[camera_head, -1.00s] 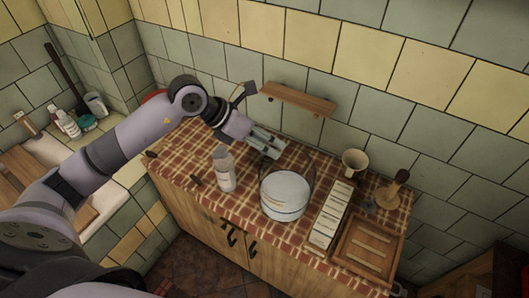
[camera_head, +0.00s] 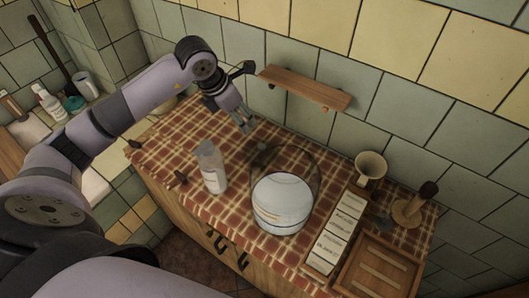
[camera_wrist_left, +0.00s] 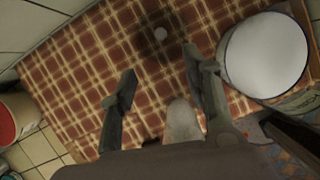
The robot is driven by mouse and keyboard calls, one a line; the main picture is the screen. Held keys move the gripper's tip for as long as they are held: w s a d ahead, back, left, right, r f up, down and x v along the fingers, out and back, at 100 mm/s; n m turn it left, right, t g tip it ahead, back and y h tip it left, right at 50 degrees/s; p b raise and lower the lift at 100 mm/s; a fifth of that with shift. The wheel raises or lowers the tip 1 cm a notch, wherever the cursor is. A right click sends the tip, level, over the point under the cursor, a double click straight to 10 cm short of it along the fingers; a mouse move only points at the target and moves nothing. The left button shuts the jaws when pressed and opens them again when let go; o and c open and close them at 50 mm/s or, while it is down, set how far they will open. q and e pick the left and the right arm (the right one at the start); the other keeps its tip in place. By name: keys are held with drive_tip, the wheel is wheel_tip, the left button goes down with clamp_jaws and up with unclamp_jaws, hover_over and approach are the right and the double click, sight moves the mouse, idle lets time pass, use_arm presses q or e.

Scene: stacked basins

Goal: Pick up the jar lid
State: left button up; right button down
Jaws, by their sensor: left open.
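My left gripper (camera_head: 246,127) is open and empty above the back of the checked counter, behind the bottle. Its two fingers (camera_wrist_left: 160,92) stand apart in the left wrist view. In the head view a small grey shape (camera_head: 262,119) shows close beside the fingertips. A clear round glass outline (camera_head: 284,152) rises behind the white basin (camera_head: 282,205). My right gripper is not in view.
A bottle (camera_head: 211,170) stands left of the basin; its pale top (camera_wrist_left: 183,122) shows between the fingers. A labelled box (camera_head: 335,232), cup (camera_head: 370,167), wooden stand (camera_head: 409,210) and wooden tray (camera_head: 380,262) stand at the right. A wall shelf (camera_head: 305,88) hangs behind.

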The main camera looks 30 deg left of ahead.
use_arm(q)
drive_tip(key=p, duration=0.2)
hover_over(261, 146)
drive_tip(key=s+a, duration=0.1)
drive_tip(key=s, duration=0.1)
wheel_tip(261, 146, down, 11)
drive_tip(key=shift+r, duration=0.1)
drive_tip(key=shift+x, duration=2.9)
drive_tip(key=shift+s, duration=0.1)
drive_tip(key=shift+c, duration=0.3)
clamp_jaws()
